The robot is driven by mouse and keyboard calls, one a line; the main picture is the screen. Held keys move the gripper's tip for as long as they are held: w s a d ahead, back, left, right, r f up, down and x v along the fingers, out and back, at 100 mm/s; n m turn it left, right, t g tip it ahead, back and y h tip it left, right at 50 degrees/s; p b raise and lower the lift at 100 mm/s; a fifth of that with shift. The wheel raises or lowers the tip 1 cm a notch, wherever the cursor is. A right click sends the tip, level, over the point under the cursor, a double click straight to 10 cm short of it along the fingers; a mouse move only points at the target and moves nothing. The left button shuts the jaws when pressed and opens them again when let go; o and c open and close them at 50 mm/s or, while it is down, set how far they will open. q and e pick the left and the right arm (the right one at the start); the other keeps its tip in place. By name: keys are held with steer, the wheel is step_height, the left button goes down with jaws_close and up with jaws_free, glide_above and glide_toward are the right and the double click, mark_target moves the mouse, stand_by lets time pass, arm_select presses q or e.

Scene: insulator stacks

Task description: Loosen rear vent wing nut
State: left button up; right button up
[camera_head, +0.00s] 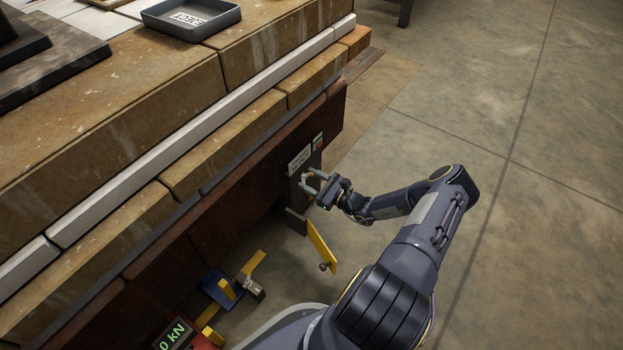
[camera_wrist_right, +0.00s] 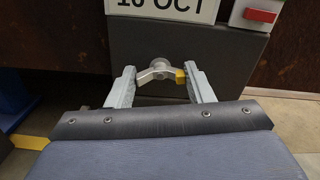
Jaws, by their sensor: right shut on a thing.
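The wing nut (camera_wrist_right: 160,72) is a small metal piece with a round hub, a bare wing on the left and a yellow-tipped wing on the right. It sits on the front of a dark grey vent box (camera_wrist_right: 120,52), under a white label reading "10 OCT". My right gripper (camera_wrist_right: 161,76) is shut on the wing nut, one finger at each wing. In the head view my right gripper (camera_head: 312,183) reaches the box (camera_head: 299,196) from the right; the nut is too small there to make out clearly. My left gripper is not in view.
The brown stack (camera_head: 110,110) with a white band fills the left, with a grey tray (camera_head: 190,15) on top. A yellow flat piece (camera_head: 321,246) stands below the gripper. Blue and yellow parts (camera_head: 222,288) and a green "kN" display (camera_head: 172,335) are lower left. Floor at right is clear.

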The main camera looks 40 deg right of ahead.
steer(key=n+p, duration=0.2)
steer(key=n, duration=0.2)
steer(key=n+p, duration=0.2)
steer(key=n, duration=0.3)
steer(key=shift+a, duration=0.1)
steer(key=n+p, duration=0.2)
steer(key=n, duration=0.2)
steer(key=shift+f+n+p, duration=0.2)
steer(key=shift+n+p, duration=0.3)
steer(key=shift+n, duration=1.2)
steer(key=o, duration=1)
